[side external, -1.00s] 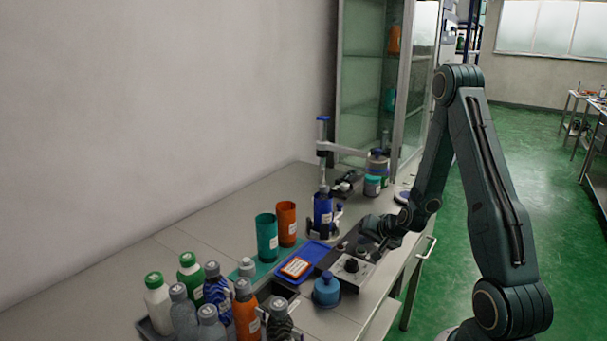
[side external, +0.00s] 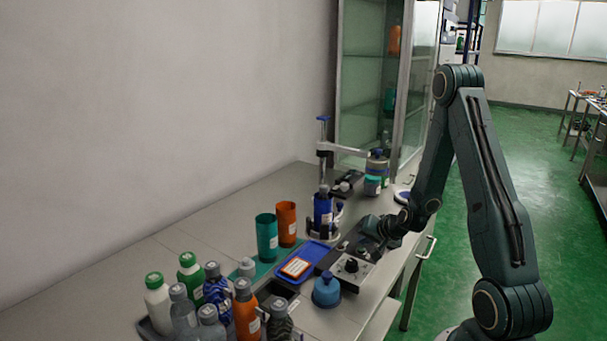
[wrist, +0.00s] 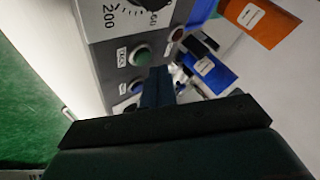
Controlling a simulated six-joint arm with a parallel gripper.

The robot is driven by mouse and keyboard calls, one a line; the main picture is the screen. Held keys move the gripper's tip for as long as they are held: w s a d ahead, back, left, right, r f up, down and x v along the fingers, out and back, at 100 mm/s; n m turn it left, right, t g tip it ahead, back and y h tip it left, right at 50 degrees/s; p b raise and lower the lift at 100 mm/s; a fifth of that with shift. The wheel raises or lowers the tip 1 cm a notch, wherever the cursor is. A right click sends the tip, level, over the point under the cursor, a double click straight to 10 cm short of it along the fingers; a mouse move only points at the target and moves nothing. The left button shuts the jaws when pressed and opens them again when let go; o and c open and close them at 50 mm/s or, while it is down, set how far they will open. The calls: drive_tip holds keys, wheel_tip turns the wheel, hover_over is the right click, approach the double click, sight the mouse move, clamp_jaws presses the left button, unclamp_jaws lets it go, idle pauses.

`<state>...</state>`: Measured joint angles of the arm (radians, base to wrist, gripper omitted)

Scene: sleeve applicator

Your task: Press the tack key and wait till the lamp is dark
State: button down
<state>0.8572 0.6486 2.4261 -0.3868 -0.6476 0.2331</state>
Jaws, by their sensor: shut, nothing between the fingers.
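The control box (side external: 352,268) stands near the bench's front edge, with a dial on top. In the wrist view its panel (wrist: 100,45) shows a round green key (wrist: 141,56) beside a small label that looks like TACK. A blue key (wrist: 137,88) sits lower. A small round reddish-brown piece (wrist: 178,35), possibly the lamp, shows no clear glow. My gripper (wrist: 158,74) is shut and empty, its fingertips just right of and below the green key in the picture. Whether it touches the panel I cannot tell. In the side view my gripper (side external: 367,227) is low over the far end of the box.
A blue tray (side external: 318,250) with an orange-edged card lies left of the box. A blue round container (side external: 326,289) stands in front. A blue bottle (side external: 323,212) stands under the applicator post (side external: 323,140). Teal (side external: 267,238) and orange (side external: 287,224) cups stand left. Several bottles crowd the near bench.

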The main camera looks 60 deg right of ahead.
drive_tip(key=shift+f, duration=0.85)
idle(1.6)
drive_tip(key=shift+r, duration=0.1)
idle(0.4)
drive_tip(key=shift+r, duration=0.75)
drive_tip(key=shift+r, duration=0.15)
drive_tip(key=shift+r, duration=2.35)
idle(1.8)
